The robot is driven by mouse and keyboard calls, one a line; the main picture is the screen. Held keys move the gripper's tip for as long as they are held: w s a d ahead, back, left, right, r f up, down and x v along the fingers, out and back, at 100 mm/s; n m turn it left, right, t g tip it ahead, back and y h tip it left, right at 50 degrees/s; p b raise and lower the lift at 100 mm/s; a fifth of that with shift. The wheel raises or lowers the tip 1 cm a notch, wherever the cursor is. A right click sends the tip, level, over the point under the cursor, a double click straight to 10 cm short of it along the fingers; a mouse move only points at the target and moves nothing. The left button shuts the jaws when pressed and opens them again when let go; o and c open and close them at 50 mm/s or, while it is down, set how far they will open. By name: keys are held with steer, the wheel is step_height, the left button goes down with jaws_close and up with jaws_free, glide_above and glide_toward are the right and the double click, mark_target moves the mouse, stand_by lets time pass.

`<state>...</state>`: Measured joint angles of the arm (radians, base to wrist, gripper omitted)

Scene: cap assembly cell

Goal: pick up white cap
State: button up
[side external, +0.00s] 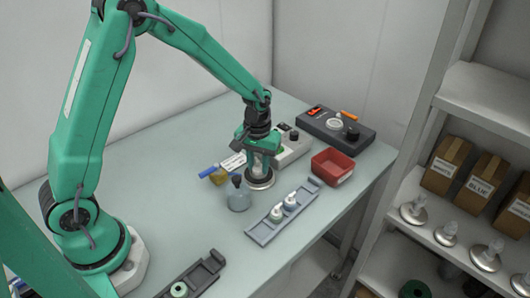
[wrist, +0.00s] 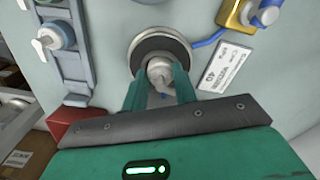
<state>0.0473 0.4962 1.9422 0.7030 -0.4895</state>
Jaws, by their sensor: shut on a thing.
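My gripper (side external: 257,167) points down over the table at the round silver-rimmed base (side external: 261,182). In the wrist view my gripper's two green fingers (wrist: 160,82) are closed on a white cap (wrist: 159,70), one finger on each side. The cap is in front of the middle of the dark round base with its silver rim (wrist: 160,35). I cannot tell whether the cap touches the base or is lifted a little. In the side view the fingers mostly hide the cap.
A grey rack (side external: 268,227) with two capped pieces is in front, and a red bin (side external: 333,167) to the right. A grey box (side external: 294,148) and dark console (side external: 352,137) are behind. A label card (wrist: 226,64) lies nearby.

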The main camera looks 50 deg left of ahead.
mark_target(259, 167)
steer(key=shift+r, duration=0.1)
stand_by(0.3)
steer(key=shift+r, duration=0.55)
steer(key=r, duration=0.3)
steer(key=shift+s+d+r, duration=0.15)
steer(key=shift+d, duration=0.15)
steer(key=s+d+r, duration=0.2)
steer(key=d, duration=0.1)
steer(key=s+d+r, duration=0.2)
steer(key=d, duration=0.1)
steer(key=s+d+r, duration=0.2)
steer(key=d, duration=0.1)
steer(key=shift+s+d+r, duration=0.1)
steer(key=shift+r, duration=0.1)
steer(key=shift+w+d+f+n, duration=0.25)
steer(key=shift+w+d+n, duration=0.3)
steer(key=shift+w+d, duration=1.65)
steer(key=shift+w+d+f+n, duration=0.2)
steer(key=shift+w+d+n, duration=0.3)
steer(key=shift+w+d, duration=1.7)
steer(key=shift+w+d+f+n, duration=0.25)
steer(key=shift+w+d+n, duration=0.3)
steer(key=shift+w+d, duration=1.65)
steer(key=shift+w+a, duration=0.8)
